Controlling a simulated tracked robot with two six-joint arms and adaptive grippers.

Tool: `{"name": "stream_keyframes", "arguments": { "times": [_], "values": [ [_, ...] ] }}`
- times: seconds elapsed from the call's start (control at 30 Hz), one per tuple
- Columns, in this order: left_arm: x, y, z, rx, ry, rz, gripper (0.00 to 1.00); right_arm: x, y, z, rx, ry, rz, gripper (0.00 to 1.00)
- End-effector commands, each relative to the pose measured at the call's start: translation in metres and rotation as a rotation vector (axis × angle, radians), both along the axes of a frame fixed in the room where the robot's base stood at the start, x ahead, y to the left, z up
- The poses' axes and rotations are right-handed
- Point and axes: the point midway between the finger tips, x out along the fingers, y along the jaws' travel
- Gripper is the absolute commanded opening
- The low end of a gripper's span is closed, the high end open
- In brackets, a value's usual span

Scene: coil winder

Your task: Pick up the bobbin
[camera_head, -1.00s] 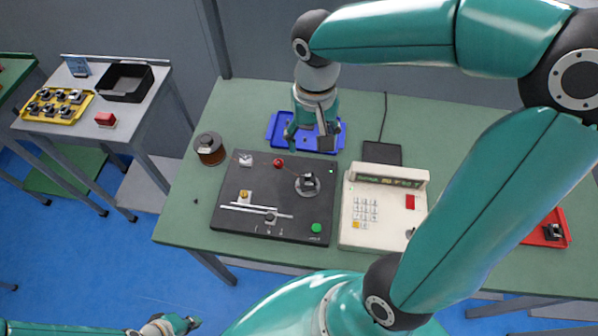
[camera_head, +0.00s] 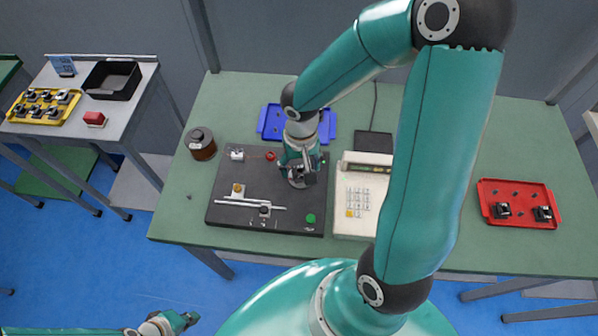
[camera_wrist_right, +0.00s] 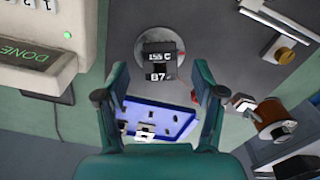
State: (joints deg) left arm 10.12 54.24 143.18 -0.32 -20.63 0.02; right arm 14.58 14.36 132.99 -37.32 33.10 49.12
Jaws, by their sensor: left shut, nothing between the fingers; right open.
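The bobbin (camera_wrist_right: 158,62), a small black block with white "155 C" and "87" lettering, sits on a round grey disc (camera_wrist_right: 140,42) on the dark winder (camera_head: 232,190). In the head view my right gripper (camera_head: 300,180) is over that disc and mostly hides the bobbin. In the right wrist view my right gripper (camera_wrist_right: 160,72) is open, its teal fingers spread to either side of the bobbin. Whether they touch it I cannot tell, but nothing is gripped. My left gripper (camera_head: 188,319) is shut and empty at the bottom left, away from the table.
A beige keypad unit (camera_head: 354,222) stands close right of the winder. A blue tray (camera_head: 269,124) lies behind it, a copper wire spool (camera_head: 202,146) to the left. A red tray (camera_head: 522,222) with black parts lies right. A side table holds a yellow tray (camera_head: 17,113).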

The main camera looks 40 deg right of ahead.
Motion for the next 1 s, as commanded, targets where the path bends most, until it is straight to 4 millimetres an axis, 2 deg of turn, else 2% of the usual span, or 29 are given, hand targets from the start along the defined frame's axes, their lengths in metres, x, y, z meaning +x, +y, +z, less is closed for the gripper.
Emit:
{"name": "stream_keyframes", "arguments": {
  "times": [0.03, 0.17, 0.43, 0.7, 0.8, 1.0],
  "values": [
    [0.0, 0.0, 0.0, 0.0, 0.0, 0.0, 0.0, -0.001, 0.0, -0.008, 0.001, 0.005, 0.001, 0.69],
    [0.0, 0.0, -0.001, 0.0, 0.0, 0.0, 0.0, 0.0, 0.0, -0.021, 0.0, 0.001, 0.0, 0.69],
    [0.0, 0.0, -0.001, 0.0, 0.0, 0.0, 0.0, 0.0, 0.0, -0.023, 0.0, 0.0, 0.0, 0.69],
    [0.0, 0.0, -0.001, 0.0, 0.0, 0.0, 0.0, 0.0, 0.0, -0.023, 0.0, 0.0, 0.0, 0.24],
    [0.0, 0.0, -0.001, 0.0, 0.0, 0.0, 0.0, 0.0, 0.0, -0.023, -0.001, -0.001, 0.0, 0.19],
    [0.0, 0.0, -0.001, 0.0, 0.0, 0.0, 0.0, 0.0, 0.0, -0.023, -0.001, -0.001, 0.0, 0.18]
  ]
}}
